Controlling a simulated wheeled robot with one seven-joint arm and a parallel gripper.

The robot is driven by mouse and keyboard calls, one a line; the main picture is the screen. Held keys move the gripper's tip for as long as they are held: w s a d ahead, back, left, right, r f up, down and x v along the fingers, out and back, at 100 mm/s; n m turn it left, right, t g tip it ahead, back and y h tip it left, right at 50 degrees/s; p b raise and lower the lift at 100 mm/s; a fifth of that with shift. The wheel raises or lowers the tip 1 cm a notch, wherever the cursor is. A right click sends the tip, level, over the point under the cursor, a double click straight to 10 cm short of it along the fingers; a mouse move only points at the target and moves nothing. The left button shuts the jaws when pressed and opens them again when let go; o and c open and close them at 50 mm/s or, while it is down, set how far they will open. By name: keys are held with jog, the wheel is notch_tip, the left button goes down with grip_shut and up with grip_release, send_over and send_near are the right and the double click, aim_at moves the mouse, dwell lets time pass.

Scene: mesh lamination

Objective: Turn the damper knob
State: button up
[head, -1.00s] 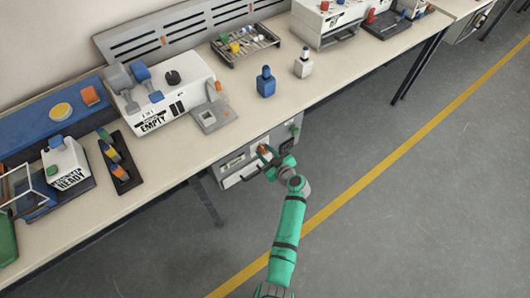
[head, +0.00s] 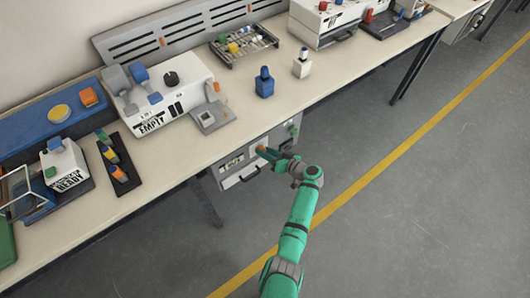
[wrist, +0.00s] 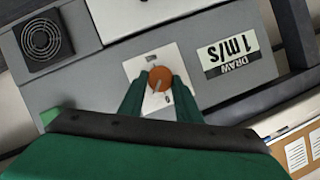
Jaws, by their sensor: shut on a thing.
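The damper knob is a round orange knob (wrist: 160,79) with a pale pointer line, on a white plate (wrist: 138,66) on the grey panel under the bench. In the wrist view the two green fingers of my gripper (wrist: 160,88) stand on either side of the knob and are closed on it. In the head view the orange knob (head: 262,149) shows at the tip of my gripper (head: 265,151), partly hidden by it. The pointer's exact setting is too small to read surely.
A label reading "DRAW 1 m/s" (wrist: 229,57) is beside the knob plate, and a round vent grille (wrist: 42,38) is on the same panel. A blue bottle (head: 264,84) and a white bottle (head: 301,66) stand on the bench above. The floor in front is clear.

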jog(key=shift+w+d+f+m+y, duration=0.1)
jog(key=shift+m+y, duration=0.5)
jog(key=shift+m, duration=0.5)
jog(key=shift+g, duration=0.3)
jog(key=o, duration=1.1)
jog(key=shift+c, duration=0.2)
jog(key=shift+d, duration=0.1)
jog(key=v, duration=1)
jog(key=shift+s+d, duration=0.2)
jog(key=shift+f, duration=0.1)
